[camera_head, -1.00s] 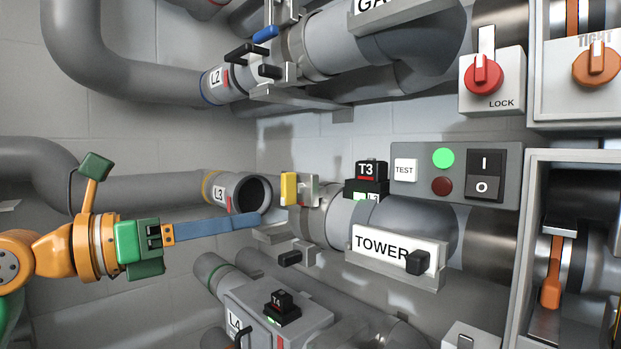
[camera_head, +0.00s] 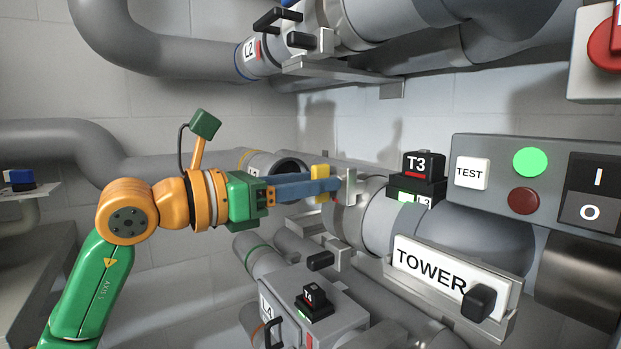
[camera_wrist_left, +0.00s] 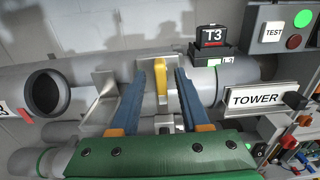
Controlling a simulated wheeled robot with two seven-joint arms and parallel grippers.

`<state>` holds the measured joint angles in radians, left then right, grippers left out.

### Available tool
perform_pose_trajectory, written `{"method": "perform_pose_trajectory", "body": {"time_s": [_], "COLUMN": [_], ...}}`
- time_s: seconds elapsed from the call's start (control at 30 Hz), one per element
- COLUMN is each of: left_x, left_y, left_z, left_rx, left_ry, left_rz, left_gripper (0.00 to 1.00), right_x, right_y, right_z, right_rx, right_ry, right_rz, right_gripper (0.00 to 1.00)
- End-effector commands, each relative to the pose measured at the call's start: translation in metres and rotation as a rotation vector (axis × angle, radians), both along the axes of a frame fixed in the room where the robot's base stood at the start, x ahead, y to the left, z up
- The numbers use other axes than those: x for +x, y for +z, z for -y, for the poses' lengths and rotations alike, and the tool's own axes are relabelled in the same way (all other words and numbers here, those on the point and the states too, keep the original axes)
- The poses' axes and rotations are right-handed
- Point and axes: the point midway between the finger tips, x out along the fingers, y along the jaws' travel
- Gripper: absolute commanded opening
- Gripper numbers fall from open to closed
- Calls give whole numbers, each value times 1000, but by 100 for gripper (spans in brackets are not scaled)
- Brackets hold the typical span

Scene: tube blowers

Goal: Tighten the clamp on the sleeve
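The clamp's yellow handle (camera_head: 320,172) stands on the grey sleeve (camera_head: 347,220), beside a metal bracket (camera_head: 349,188). My left gripper (camera_head: 336,185) is at the handle, and its blue finger hides the handle's middle in the head view. In the left wrist view the blue fingers (camera_wrist_left: 159,80) are apart, with the yellow handle (camera_wrist_left: 161,75) upright between their tips. I see no clear contact. The open end of pipe L3 (camera_head: 290,165) lies left of the sleeve, partly behind the finger. My right gripper is not in view.
The black T3 block (camera_head: 424,167) and the TOWER plate (camera_head: 440,275) sit right of the sleeve. A panel (camera_head: 465,148) with a TEST button and a lit green lamp is farther right. Pipe L2 (camera_head: 250,55) runs above, and the T4 box (camera_head: 315,303) is below.

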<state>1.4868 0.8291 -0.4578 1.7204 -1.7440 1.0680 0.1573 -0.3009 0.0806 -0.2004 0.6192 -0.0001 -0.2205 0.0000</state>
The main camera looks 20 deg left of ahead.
Motion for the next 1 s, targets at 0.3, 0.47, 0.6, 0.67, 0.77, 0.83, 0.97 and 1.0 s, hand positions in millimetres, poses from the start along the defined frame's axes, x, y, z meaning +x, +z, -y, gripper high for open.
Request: {"method": "perform_pose_trajectory", "body": {"time_s": [0.3,0.47,0.6,0.67,0.77,0.83,0.97,1.0], "left_x": [0,0,0,0,-1,-1,-1,-1], "left_y": [0,0,0,0,1,1,0,0], "left_z": [0,0,0,0,0,0,0,1], "left_rx": [-1,6,36,58,108,153,248,278], "left_ry": [0,0,0,0,0,0,0,0], "left_rz": [-1,5,29,46,86,119,193,216], "left_gripper": [0,0,0,0,0,0,0,0], "right_x": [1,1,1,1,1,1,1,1], "right_y": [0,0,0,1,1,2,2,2], "right_z": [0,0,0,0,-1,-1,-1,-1], "right_rx": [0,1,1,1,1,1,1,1], "right_ry": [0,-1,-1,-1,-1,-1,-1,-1], "right_rz": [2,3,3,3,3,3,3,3], "right_gripper": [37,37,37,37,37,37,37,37]}}
